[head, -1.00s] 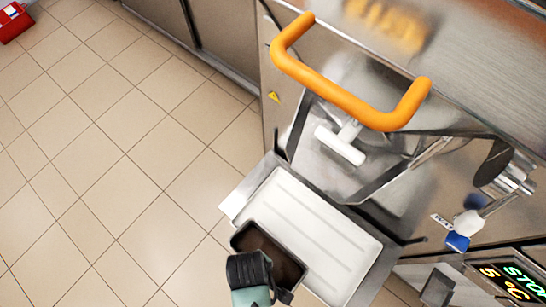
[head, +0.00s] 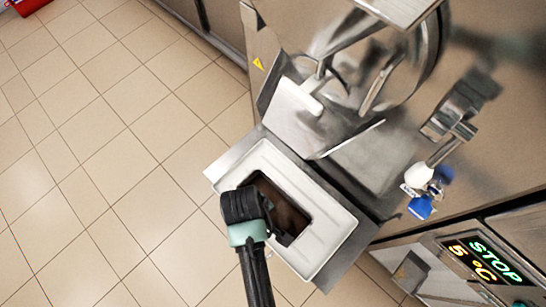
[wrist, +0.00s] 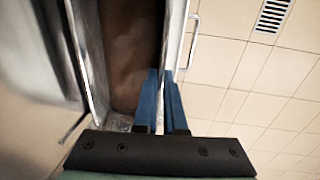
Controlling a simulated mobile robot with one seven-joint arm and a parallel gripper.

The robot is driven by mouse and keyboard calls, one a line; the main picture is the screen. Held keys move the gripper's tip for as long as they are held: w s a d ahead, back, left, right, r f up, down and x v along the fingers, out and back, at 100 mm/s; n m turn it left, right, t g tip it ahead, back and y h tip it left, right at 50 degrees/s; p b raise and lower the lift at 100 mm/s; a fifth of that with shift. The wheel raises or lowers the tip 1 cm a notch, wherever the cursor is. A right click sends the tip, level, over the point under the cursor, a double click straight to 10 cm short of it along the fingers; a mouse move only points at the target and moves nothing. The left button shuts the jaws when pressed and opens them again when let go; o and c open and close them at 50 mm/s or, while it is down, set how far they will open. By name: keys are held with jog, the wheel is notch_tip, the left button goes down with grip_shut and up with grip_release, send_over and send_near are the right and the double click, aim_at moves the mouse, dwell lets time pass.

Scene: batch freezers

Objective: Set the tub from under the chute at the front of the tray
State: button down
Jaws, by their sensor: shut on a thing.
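The tub (head: 287,203), dark brown inside, is over the middle of the white ribbed tray (head: 338,247), below the steel chute (head: 292,120) in the head view. I cannot tell whether it rests on the tray or hangs just above it. My gripper (head: 264,212) is at the tub's left, front side and hides part of it. In the wrist view, the blue fingers of my gripper (wrist: 163,88) are shut on the tub's side wall, with the brown inside of the tub (wrist: 132,50) to their left.
The tray lies on a steel shelf (head: 218,163) at the freezer's front. A blue-and-white tap-like part (head: 421,190) sticks out at the right, above a lit panel (head: 487,262) reading STOP. Tiled floor at the left is clear. A red object (head: 28,5) lies far left.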

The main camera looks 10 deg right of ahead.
jog(key=f+b, duration=0.1)
jog(key=f, duration=0.4)
jog(key=f+b, duration=0.1)
jog(key=f, duration=0.3)
jog(key=shift+w+f, duration=0.2)
jog(key=shift+f, duration=0.15)
jog(key=shift+f, duration=0.15)
jog(key=c, duration=1)
grip_release()
notch_tip(320, 180, up, 12)
jog(key=s+a+p, duration=0.1)
jog(key=p, duration=0.1)
jog(key=shift+p, duration=0.35)
